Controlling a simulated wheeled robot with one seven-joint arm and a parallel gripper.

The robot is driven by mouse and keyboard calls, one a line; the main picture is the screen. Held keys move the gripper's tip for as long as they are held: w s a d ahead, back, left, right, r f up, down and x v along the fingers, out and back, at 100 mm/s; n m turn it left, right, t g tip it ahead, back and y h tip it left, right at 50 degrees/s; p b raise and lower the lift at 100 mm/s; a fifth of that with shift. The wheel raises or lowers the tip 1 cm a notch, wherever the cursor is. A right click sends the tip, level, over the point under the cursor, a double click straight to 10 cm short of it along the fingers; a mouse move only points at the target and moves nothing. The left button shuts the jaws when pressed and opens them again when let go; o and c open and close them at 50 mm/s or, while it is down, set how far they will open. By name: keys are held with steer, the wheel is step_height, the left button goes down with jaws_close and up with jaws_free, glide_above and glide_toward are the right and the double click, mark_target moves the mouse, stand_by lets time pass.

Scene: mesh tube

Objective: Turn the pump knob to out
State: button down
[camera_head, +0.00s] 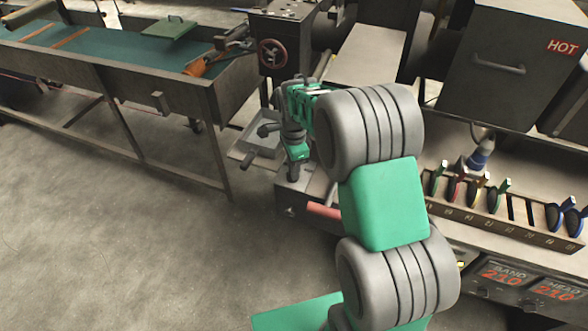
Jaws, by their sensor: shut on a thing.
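My arm reaches from the bottom right up to the machine. My gripper (294,171) is small and points down from the green wrist, just above a low steel box (306,200) at the machine's lower left. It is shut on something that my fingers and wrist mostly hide. This looks to be the pump knob, but its shape, marks and setting cannot be read from here.
A red-rimmed handwheel (272,53) is above the gripper. A rack of coloured-handled tools (505,222), a HOT box (515,65) and digital readouts (522,282) are right. The floor at lower left is clear.

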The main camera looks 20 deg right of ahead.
stand_by(0.4)
steer(key=c, duration=1.4)
jaws_free()
step_height(320, 180, up, 8)
steer(key=shift+f+b, duration=0.1)
steer(key=shift+b, duration=0.45)
